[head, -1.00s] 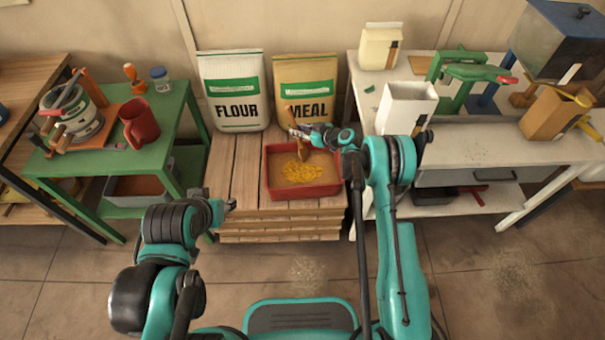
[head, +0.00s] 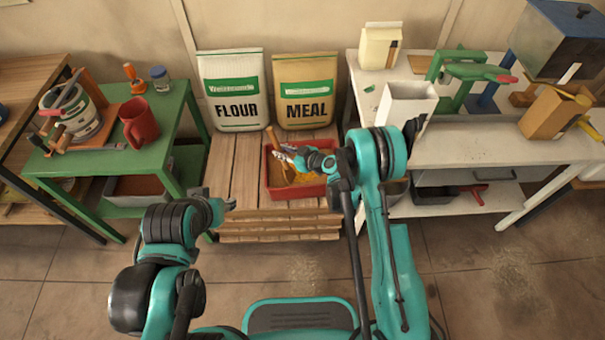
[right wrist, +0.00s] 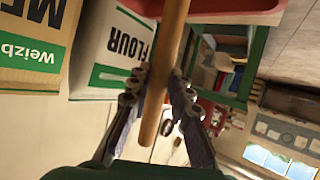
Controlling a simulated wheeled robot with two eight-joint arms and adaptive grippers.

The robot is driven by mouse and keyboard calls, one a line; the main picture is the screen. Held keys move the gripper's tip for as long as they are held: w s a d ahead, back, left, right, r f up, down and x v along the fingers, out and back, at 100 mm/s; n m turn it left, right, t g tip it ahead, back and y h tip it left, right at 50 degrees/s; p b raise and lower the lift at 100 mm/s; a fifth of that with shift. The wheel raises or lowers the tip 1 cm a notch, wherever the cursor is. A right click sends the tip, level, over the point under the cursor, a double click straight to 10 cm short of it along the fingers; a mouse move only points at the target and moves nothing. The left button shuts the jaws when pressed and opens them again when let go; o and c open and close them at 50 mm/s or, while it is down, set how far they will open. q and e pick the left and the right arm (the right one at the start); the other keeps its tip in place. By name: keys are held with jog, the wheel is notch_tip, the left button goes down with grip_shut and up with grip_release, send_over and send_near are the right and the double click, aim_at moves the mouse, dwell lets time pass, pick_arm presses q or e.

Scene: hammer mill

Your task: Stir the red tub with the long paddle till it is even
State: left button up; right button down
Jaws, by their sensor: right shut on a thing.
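The red tub (head: 318,190) stands on the wooden slatted platform in the head view, holding brown meal with a yellow patch near its front. My right arm covers part of it. My right gripper (head: 284,152) is over the tub's back left part and shut on the wooden handle of the long paddle (head: 271,137). The paddle is tilted, its lower end down in the tub. In the right wrist view the handle (right wrist: 165,70) runs between both fingers, and a strip of the tub (right wrist: 215,7) shows on top. My left gripper (head: 230,204) hangs empty left of the platform front, its fingers too small to judge.
A flour sack (head: 233,88) and a meal sack (head: 305,88) stand behind the tub. A green table (head: 180,125) with a red mug (head: 140,124) is at left. A white table (head: 470,140) with cartons and a green clamp is at right. The platform's left part is clear.

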jog(key=w+d, duration=0.6)
jog(key=w, duration=0.4)
jog(key=shift+w, duration=0.35)
jog(key=shift+s+a, duration=0.1)
jog(key=s+a, duration=0.2)
jog(key=s, duration=0.1)
jog(key=s+a, duration=0.2)
jog(key=s, duration=0.2)
jog(key=s+a, duration=0.1)
jog(key=s, duration=0.2)
jog(key=shift+s+a, duration=0.2)
jog(key=shift+a, duration=0.2)
jog(key=w+d, duration=0.6)
jog(key=w, duration=0.4)
jog(key=shift+w, duration=0.3)
jog(key=s+a, duration=0.2)
jog(key=s, duration=0.1)
jog(key=s+a, duration=0.2)
jog(key=s, duration=0.2)
jog(key=s+a, duration=0.2)
jog(key=s, duration=0.1)
jog(key=shift+s, duration=0.35)
